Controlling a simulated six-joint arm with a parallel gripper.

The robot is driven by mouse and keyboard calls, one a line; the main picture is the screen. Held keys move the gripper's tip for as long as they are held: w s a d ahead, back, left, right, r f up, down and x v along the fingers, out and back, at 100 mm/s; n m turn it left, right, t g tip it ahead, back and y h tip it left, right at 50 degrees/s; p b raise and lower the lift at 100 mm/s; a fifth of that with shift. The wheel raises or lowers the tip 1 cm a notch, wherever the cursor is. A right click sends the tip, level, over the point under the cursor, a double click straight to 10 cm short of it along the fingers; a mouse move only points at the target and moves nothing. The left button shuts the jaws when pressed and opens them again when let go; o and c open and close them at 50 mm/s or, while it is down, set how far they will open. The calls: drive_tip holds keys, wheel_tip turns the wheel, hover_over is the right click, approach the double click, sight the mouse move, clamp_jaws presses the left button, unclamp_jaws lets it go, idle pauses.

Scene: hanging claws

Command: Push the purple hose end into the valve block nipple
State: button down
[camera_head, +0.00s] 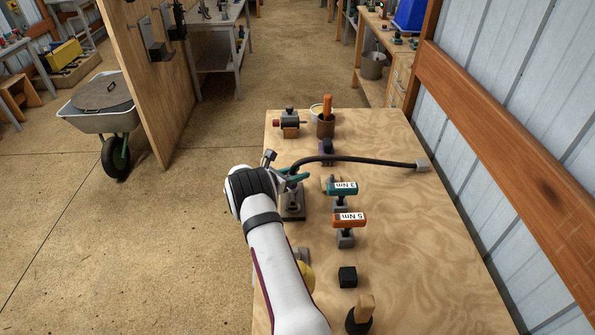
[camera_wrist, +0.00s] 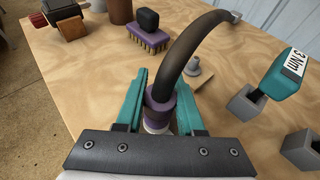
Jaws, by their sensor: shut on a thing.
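The dark hose (camera_head: 365,161) arches up from the fingers and away to a grey block at the right. A grey metal base (camera_head: 294,207), seemingly the valve block, stands under my gripper and is partly hidden by it. A pale piece shows just below the purple collar in the wrist view; I cannot tell whether the nipple is inside the hose end.
A teal 3 Nm tool (camera_head: 342,188) and an orange 5 Nm tool (camera_head: 348,220) stand in grey holders to the right. A purple brush (camera_wrist: 148,39) lies beyond the fingers. A brown cup (camera_head: 326,125) stands at the back.

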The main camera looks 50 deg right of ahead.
drive_tip(key=shift+f, duration=0.65)
drive_tip(key=shift+c, duration=2.2)
unclamp_jaws()
drive_tip(key=shift+a, duration=0.1)
